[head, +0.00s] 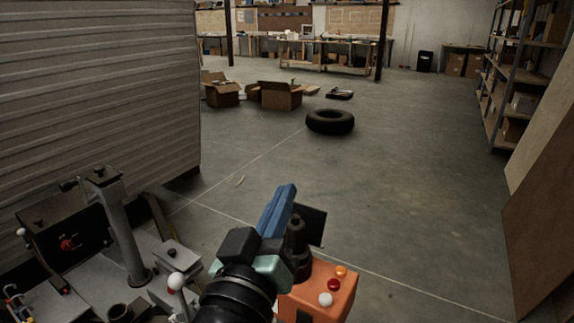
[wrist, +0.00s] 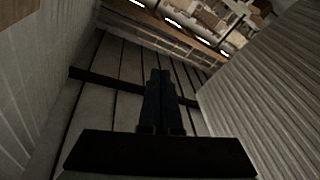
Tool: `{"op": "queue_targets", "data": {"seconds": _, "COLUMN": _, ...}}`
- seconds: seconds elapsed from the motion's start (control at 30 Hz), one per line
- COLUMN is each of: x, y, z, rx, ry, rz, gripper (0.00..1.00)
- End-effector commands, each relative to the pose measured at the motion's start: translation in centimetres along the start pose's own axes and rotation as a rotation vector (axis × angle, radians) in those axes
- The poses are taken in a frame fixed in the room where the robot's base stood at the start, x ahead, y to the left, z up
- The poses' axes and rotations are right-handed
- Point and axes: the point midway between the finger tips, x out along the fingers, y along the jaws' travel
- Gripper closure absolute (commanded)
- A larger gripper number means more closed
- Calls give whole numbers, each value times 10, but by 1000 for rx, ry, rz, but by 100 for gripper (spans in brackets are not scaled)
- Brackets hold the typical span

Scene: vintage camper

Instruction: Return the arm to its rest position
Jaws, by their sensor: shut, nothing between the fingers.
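My gripper (head: 284,190) shows at the bottom centre of the head view, with blue fingers pointing up and away over the floor. The fingers lie together, shut and empty. In the wrist view my gripper (wrist: 160,72) also shows as two dark fingers side by side with no gap and nothing between them. The black wrist and part of my arm show below the fingers in the head view; the rest of the arm is out of view.
A corrugated wall (head: 95,85) stands close on the left. A black tire (head: 330,121) and open cardboard boxes (head: 275,95) lie farther off. Shelving (head: 510,75) and leaning brown panels (head: 545,220) are on the right. An orange box with buttons (head: 318,293) sits close by the wrist. The middle floor is clear.

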Motion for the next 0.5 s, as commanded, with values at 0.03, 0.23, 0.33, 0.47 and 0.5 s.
{"op": "queue_targets", "data": {"seconds": 0.03, "x": 2, "y": 24, "z": -39, "rx": 101, "ry": 94, "rz": 1, "gripper": 100}}
{"op": "queue_targets", "data": {"seconds": 0.23, "x": -31, "y": 104, "z": -164, "rx": 405, "ry": 463, "rz": -56, "gripper": 100}}
{"op": "queue_targets", "data": {"seconds": 0.33, "x": -68, "y": 144, "z": -218, "rx": 516, "ry": 664, "rz": -92, "gripper": 100}}
{"op": "queue_targets", "data": {"seconds": 0.47, "x": -68, "y": 169, "z": -273, "rx": 539, "ry": 700, "rz": -112, "gripper": 100}}
{"op": "queue_targets", "data": {"seconds": 0.5, "x": -66, "y": 173, "z": -284, "rx": 539, "ry": 699, "rz": -112, "gripper": 100}}
